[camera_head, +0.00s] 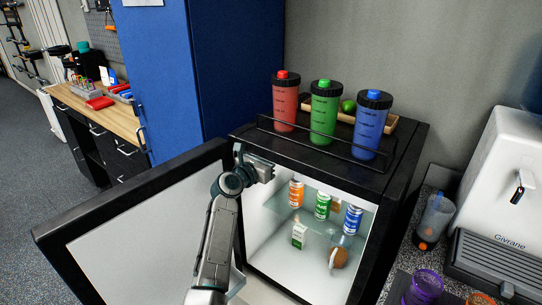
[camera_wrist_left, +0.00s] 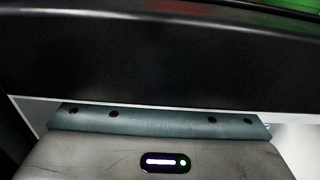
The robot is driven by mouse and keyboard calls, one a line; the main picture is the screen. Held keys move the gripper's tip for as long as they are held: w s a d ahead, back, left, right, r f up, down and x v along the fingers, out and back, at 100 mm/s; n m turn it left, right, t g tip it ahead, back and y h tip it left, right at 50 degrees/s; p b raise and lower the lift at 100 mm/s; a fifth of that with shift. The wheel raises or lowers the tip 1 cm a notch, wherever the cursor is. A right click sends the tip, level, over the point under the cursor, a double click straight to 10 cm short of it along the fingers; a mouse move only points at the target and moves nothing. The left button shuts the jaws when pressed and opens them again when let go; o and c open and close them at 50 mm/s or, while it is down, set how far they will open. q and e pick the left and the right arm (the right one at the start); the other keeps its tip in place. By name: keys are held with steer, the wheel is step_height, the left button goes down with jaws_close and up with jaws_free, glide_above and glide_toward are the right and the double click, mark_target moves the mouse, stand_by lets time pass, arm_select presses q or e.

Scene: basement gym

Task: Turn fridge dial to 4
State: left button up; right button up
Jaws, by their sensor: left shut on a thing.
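The small black fridge (camera_head: 415,160) stands with its door (camera_head: 145,235) swung open to the left, showing a lit white interior. My left gripper (camera_head: 264,170) is at the upper left of the opening, just under the top's front edge. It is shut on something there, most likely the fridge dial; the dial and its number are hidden. In the left wrist view the fridge's dark top edge (camera_wrist_left: 160,55) fills the upper part, above my gripper's grey body, and the fingertips are out of sight. My right gripper is not in view.
Red (camera_head: 285,100), green (camera_head: 324,112) and blue (camera_head: 371,125) shaker bottles stand behind a rail on the fridge top. Several cans, including an orange one (camera_head: 296,193), stand on the glass shelf inside. A white machine (camera_head: 505,190) is at right, a blue locker (camera_head: 215,70) behind.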

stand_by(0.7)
arm_select(q)
steer(key=o, duration=1)
steer(key=shift+c, duration=0.2)
steer(key=b+v, duration=0.1)
steer(key=v, duration=0.9)
steer(key=shift+s+a, duration=0.2)
steer(key=shift+s, duration=0.15)
